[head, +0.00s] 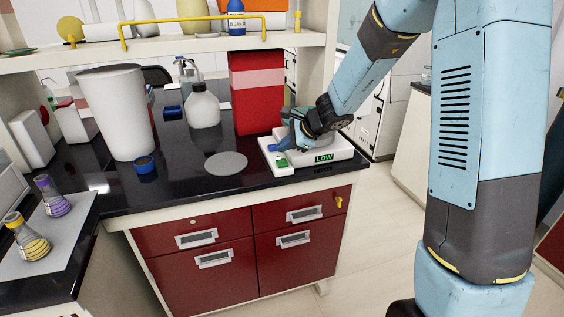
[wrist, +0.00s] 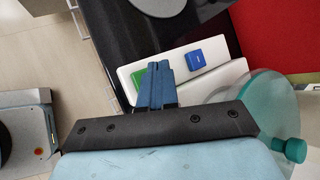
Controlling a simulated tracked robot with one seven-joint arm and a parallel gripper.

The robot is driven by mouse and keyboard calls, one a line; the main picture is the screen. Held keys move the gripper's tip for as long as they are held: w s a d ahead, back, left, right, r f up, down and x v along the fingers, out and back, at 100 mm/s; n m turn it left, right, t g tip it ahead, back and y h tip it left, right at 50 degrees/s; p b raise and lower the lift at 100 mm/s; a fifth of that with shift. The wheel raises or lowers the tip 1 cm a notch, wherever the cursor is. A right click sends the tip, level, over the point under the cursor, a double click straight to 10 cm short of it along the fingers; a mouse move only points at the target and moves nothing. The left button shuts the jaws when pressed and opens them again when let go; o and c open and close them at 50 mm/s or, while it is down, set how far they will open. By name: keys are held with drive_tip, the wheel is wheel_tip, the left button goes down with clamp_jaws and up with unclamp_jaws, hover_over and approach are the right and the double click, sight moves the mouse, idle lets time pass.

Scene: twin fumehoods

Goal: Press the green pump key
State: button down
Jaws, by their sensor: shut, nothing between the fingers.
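The white pump unit (head: 310,158) sits at the right end of the black bench, with a green "LOW" display (head: 323,157) on its front. The green pump key (head: 281,162) is at its left front, and a blue key (head: 271,147) lies behind it. In the wrist view, the green key (wrist: 139,82) shows at the left of my fingers, partly covered by them, and the blue key (wrist: 195,60) is to their right. My gripper (wrist: 158,66) is shut and empty, its fingertips beside or over the green key's edge. I cannot tell whether they touch it.
A clear teal round vessel (wrist: 262,105) stands close to my gripper's right side in the wrist view. A red box (head: 257,90) stands behind the pump. A grey disc (head: 226,164) lies to its left, with a white wash bottle (head: 203,108) behind.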

sight(285, 163)
drive_tip(key=shift+r, duration=1.9)
drive_tip(key=shift+s+r, duration=0.1)
